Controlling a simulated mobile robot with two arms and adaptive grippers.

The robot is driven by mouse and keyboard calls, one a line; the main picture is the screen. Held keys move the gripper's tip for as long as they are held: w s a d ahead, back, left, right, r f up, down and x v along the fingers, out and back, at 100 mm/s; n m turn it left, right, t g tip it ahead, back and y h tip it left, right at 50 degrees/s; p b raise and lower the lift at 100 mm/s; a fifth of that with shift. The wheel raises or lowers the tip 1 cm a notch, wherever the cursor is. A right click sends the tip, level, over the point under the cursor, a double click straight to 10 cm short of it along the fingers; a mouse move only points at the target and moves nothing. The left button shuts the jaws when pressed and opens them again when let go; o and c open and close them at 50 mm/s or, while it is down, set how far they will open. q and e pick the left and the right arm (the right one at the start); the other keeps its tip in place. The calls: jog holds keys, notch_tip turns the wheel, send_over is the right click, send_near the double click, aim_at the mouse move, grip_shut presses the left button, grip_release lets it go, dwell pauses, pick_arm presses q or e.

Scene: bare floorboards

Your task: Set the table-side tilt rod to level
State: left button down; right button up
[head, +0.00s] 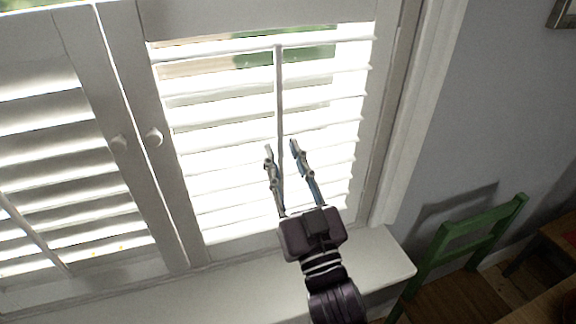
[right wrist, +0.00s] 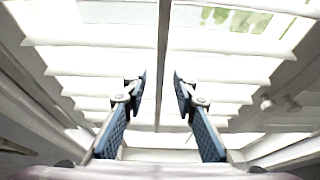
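The table-side tilt rod (head: 279,95) is a thin upright bar in front of the right shutter panel's white slats (head: 210,150), the panel nearer the table. Through the upper slats, green and tan show from outside. My right gripper (head: 281,147) is open, its two fingers pointing up toward the rod. In the right wrist view the rod (right wrist: 164,40) runs down between the spread fingertips (right wrist: 159,82), with a gap on each side. I cannot tell whether the rod is fully within finger depth. My left gripper is not in view.
The left shutter panel has its own tilt rod (head: 32,233). Two round knobs (head: 154,137) sit on the panel frames. A white sill (head: 385,268) runs below the window. A green chair (head: 470,235) and a wooden table (head: 550,300) stand at the right.

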jog(key=v, duration=1.2)
dwell(0.4)
